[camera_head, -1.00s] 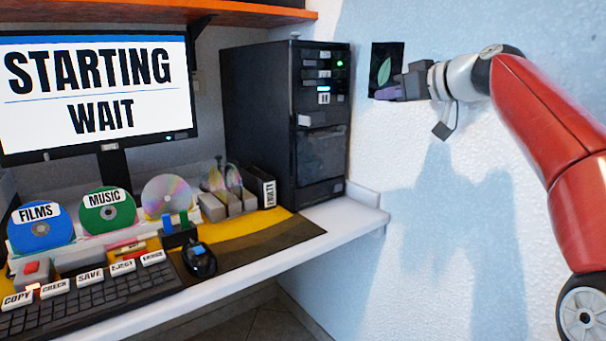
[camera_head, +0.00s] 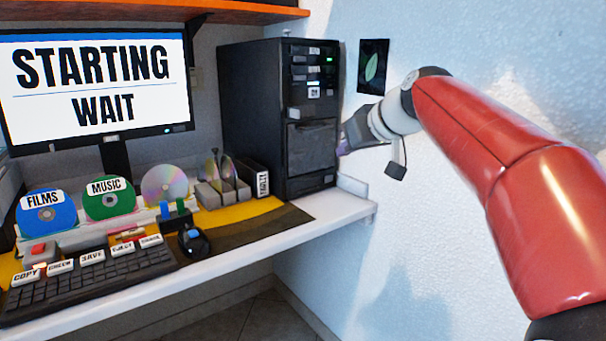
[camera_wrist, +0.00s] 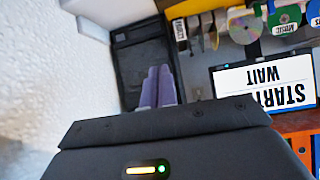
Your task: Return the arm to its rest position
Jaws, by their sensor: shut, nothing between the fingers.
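My arm reaches in from the right in the head view, with its red links in front of the pale wall. My gripper (camera_head: 347,143) is at the end of it, beside the right side of the black computer tower (camera_head: 313,147). In the wrist view my gripper's purple fingers (camera_wrist: 158,87) are together with nothing between them. The tower (camera_wrist: 140,50) lies behind them there. In the head view the fingertips are small, and I cannot tell whether they touch the tower.
A white desk (camera_head: 340,205) holds a keyboard (camera_head: 90,280), a mouse (camera_head: 195,243), and discs labelled FILMS (camera_head: 45,214) and MUSIC (camera_head: 108,198). The monitor (camera_head: 95,88) reads STARTING WAIT. An orange shelf (camera_head: 230,9) hangs above. The wall right of the tower is bare except a dark picture (camera_head: 373,66).

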